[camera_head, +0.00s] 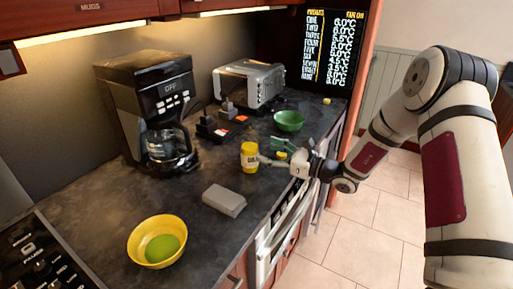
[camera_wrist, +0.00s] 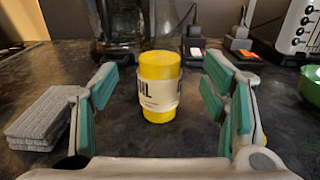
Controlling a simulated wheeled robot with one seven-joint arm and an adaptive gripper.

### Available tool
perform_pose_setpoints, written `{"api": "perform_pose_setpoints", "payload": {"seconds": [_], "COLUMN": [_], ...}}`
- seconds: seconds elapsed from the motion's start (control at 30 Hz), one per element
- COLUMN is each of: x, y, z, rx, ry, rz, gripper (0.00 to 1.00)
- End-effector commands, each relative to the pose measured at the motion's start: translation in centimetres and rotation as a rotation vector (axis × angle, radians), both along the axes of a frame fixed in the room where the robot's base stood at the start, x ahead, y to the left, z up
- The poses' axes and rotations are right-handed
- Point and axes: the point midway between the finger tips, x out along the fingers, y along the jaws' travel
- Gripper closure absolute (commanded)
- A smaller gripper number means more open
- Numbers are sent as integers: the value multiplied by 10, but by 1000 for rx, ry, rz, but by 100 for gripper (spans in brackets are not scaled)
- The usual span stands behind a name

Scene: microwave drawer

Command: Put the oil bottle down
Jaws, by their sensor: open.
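The oil bottle (camera_head: 249,157) is a yellow cylinder with a pale label band, standing upright on the dark countertop. In the wrist view the bottle (camera_wrist: 160,86) stands between and beyond my two teal-padded fingers, with clear gaps on both sides. My gripper (camera_head: 272,155) is open, at counter height just right of the bottle in the head view. The wrist view shows the gripper (camera_wrist: 162,100) with its fingers spread wide and empty.
A grey block (camera_head: 224,200) lies left of the gripper in the wrist view. A yellow bowl (camera_head: 157,241) is at the front, a green bowl (camera_head: 289,120) farther back. A coffee maker (camera_head: 150,110) and toaster (camera_head: 249,84) stand along the wall. Bare counter surrounds the bottle.

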Motion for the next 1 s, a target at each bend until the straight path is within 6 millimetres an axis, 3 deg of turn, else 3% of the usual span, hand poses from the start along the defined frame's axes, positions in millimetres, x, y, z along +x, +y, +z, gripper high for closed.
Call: {"api": "perform_pose_setpoints", "payload": {"seconds": [0.1,0.3,0.57,0.67,0.77,1.0], "x": [-12,-25,-29,-37,-58,-146], "y": [-19,-38,-41,-33,-17,19], "z": [0,0,2,13,36,90], "rx": [1,1,-4,-40,-126,-458], "ry": [0,0,-4,-27,-83,-277], "rz": [-2,0,6,48,145,471], "gripper": [33,33,33,33,33,33]}}
